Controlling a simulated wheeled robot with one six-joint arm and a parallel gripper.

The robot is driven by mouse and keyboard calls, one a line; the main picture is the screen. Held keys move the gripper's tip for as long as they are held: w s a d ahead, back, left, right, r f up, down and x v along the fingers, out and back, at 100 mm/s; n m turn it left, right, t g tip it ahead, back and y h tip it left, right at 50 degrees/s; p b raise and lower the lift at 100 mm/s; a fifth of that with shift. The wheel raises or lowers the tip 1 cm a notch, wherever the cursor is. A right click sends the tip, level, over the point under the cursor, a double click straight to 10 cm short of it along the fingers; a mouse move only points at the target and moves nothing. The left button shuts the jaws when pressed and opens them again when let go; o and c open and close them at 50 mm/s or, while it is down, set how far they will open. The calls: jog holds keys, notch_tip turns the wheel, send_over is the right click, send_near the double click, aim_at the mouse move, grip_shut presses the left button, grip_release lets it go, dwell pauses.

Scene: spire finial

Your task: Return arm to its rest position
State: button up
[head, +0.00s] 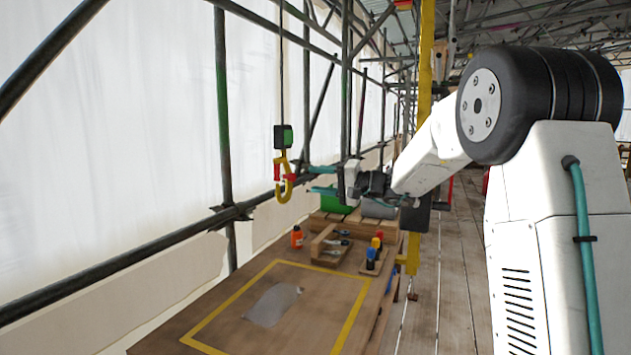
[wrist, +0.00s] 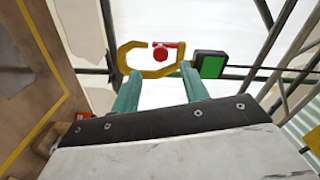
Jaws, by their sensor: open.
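My gripper (head: 323,180) is raised above the far part of the workbench, level with a hanging hook. It is open, and its two teal fingers (wrist: 158,92) show apart with nothing between them in the wrist view. The yellow hook (head: 286,188) with a red part hangs just left of the fingertips in the head view, under a black and green block (head: 283,137) on a cable. In the wrist view the hook (wrist: 133,70) lies just beyond the fingertips; I cannot tell whether they touch.
The workbench (head: 210,318) carries a yellow taped outline with a grey patch (head: 272,304) inside. An orange bottle (head: 297,237), a wooden tray (head: 352,262) and a green bin (head: 338,203) stand toward its far end. Scaffold poles (head: 222,110) run along the left. Plank floor (head: 447,275) lies right.

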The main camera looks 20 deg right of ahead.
dwell(0.3)
jog(key=s+a+f+g+h, duration=0.1)
jog(key=s+a+f+g, duration=0.25)
jog(key=s, duration=0.25)
jog(key=s+a+f+g+h, duration=0.1)
jog(key=s+a+f+g, duration=0.2)
jog(key=s, duration=0.4)
jog(key=s+a+f+g+h, duration=0.1)
jog(key=s+f+g, duration=0.2)
jog(key=s+f, duration=0.25)
jog(key=s+d+f+n+g+h, duration=0.1)
jog(key=s+n+h, duration=0.4)
jog(key=s, duration=2.4)
jog(key=shift+s+d+f+n+g+h, duration=0.4)
jog(key=shift+f+h, duration=0.3)
jog(key=shift+h, duration=1.7)
